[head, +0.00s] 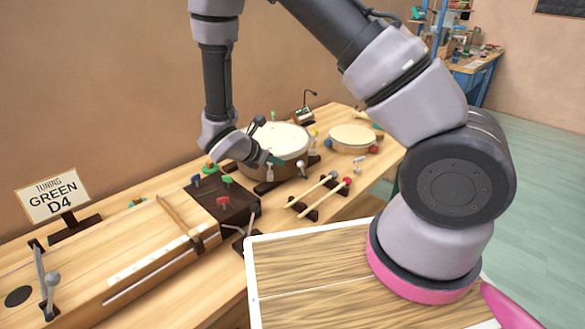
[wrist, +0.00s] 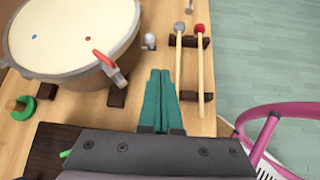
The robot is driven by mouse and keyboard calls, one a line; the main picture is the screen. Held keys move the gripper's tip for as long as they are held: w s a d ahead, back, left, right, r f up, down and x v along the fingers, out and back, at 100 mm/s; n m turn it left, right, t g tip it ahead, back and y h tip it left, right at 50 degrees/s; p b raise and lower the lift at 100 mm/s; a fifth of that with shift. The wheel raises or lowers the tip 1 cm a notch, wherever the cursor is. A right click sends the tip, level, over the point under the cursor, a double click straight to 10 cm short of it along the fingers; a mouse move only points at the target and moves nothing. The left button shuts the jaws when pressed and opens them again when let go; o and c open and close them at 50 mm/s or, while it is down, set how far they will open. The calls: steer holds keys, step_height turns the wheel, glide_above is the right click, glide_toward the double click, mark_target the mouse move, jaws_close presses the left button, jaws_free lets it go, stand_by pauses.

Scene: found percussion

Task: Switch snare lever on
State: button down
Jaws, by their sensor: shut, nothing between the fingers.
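The snare drum (head: 283,139) stands on the wooden bench, with a white head and a brown shell. In the wrist view the drum (wrist: 75,25) fills the upper left. A lever with a red tip and a grey body (wrist: 112,70) sits on its near side, tilted. My gripper (head: 272,160) is beside the drum's near side in the head view. In the wrist view its teal fingers (wrist: 160,73) are together and empty, to the right of the lever and apart from it in the picture. Whether the lever shows in the head view is unclear.
A grey-headed mallet (wrist: 180,60) and a red-headed mallet (wrist: 201,75) lie on dark rests right of the fingers. A dark box with coloured pegs (head: 235,214) and a long stringed board (head: 110,262) are at left. A smaller drum (head: 352,137) stands beyond.

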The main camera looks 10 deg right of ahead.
steer(key=shift+s+a+f+n+t, duration=0.15)
steer(key=shift+a+f+n, duration=0.2)
steer(key=shift+f, duration=0.2)
steer(key=shift+w+a+f+n+t, duration=0.1)
steer(key=shift+a+f+n+t, duration=0.15)
steer(key=shift+f+n, duration=0.25)
steer(key=shift+s+a+f+n+t, duration=0.1)
steer(key=shift+a+f+n, duration=0.25)
steer(key=shift+f, duration=0.25)
steer(key=x, duration=1)
steer(key=shift+d+f, duration=0.1)
steer(key=shift+f, duration=0.15)
steer(key=shift+w+d+r, duration=0.25)
steer(key=shift+w+d, duration=0.4)
steer(key=shift+w, duration=0.05)
steer(key=shift+w+d+r, duration=0.25)
steer(key=shift+w+d, duration=0.35)
steer(key=shift+w, duration=0.1)
